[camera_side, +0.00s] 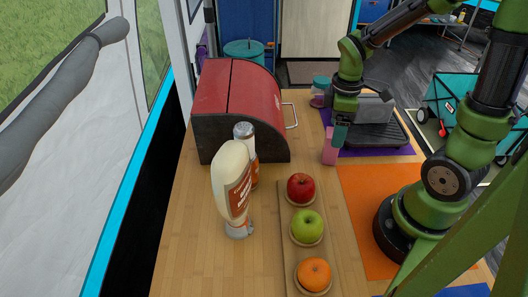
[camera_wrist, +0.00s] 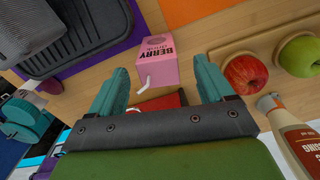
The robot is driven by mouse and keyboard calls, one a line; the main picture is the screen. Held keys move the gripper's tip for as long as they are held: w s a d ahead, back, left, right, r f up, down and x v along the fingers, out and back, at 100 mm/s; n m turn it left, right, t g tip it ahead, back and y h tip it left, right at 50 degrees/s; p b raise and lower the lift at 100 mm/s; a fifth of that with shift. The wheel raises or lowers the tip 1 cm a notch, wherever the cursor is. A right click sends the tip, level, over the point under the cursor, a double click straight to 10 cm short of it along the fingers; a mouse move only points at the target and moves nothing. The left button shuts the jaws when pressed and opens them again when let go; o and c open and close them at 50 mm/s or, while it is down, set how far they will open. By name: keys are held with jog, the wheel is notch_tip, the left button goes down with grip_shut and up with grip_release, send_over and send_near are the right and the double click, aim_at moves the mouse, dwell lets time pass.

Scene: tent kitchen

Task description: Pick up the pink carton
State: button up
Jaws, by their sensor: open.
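The pink carton (camera_side: 329,147) is a small berry drink box with a white straw. It stands on the wooden counter at the edge of the purple mat, to the right of the red bread box. In the wrist view the carton (camera_wrist: 158,59) shows its dark lettering, ahead of my gripper and between the lines of its two fingers. My gripper (camera_side: 338,130) points down close above the carton. In the wrist view my gripper (camera_wrist: 160,90) has its teal fingers wide apart, with nothing held between them. The side view does not show clearly whether a finger touches the carton.
The red bread box (camera_side: 235,100) stands left of the carton. A bottle (camera_side: 232,185) stands in front of it. A wooden tray holds a red apple (camera_side: 300,188), a green apple (camera_side: 307,226) and an orange (camera_side: 314,273). A grey appliance (camera_side: 374,115) sits on the purple mat behind.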

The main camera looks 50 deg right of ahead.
jog(key=f, duration=0.5)
jog(key=shift+w, duration=0.25)
jog(key=shift+r, duration=0.1)
jog(key=c, duration=1)
